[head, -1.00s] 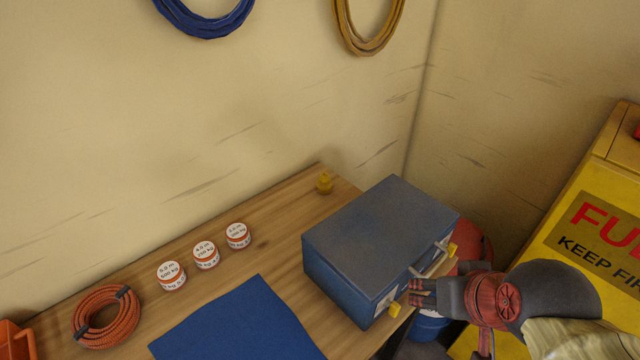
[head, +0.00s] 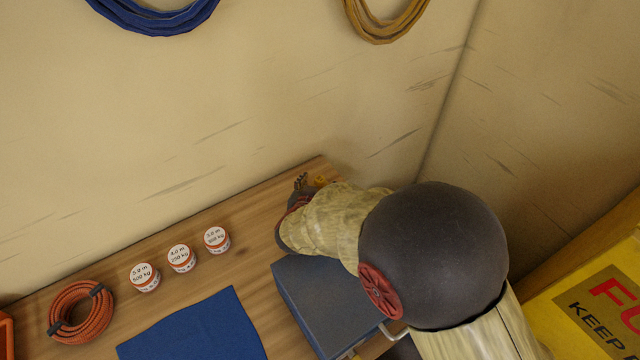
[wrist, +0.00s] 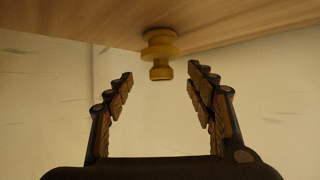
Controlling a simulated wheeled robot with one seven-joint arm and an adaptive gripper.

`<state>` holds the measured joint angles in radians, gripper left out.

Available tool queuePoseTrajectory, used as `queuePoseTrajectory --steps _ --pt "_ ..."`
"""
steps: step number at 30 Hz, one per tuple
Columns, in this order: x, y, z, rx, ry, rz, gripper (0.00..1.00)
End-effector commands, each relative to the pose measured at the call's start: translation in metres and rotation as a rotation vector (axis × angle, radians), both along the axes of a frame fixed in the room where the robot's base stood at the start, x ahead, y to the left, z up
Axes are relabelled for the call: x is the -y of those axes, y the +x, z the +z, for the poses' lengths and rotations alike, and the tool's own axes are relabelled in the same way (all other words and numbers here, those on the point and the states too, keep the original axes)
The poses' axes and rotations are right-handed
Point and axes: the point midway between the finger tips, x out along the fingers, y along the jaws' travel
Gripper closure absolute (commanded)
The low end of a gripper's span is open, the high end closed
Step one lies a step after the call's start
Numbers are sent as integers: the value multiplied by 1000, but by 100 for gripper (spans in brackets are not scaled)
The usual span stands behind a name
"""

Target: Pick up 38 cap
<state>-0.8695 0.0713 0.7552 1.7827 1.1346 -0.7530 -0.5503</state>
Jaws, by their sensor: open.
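A small yellow, brass-like stepped piece, the likely 38 cap (head: 321,181), stands at the far end of the wooden bench, partly hidden by my gripper and arm in the head view. No number is readable on it. In the wrist view the cap (wrist: 160,45) appears upside down, base on the wood. My gripper (wrist: 161,77) is open, with one finger on each side of the cap's line. The cap's knob is near the fingertips, and I see no contact. In the head view my gripper (head: 301,182) is small and dark beside the cap.
A blue metal case (head: 315,305) sits under my arm. Three white-and-red tins (head: 181,257), an orange hose coil (head: 82,314) and a blue mat (head: 195,328) lie to the left on the bench (head: 245,262). The wall is close behind the cap.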

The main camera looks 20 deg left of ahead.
Motion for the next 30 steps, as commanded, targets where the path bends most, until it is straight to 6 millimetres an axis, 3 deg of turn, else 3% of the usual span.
queuePoseTrajectory --steps 18,28,30 --pt "-7 64 -32 3 -3 -5 45" --pt "-8 69 -32 3 -2 -4 45" --pt "-8 69 -32 3 -2 -4 49"
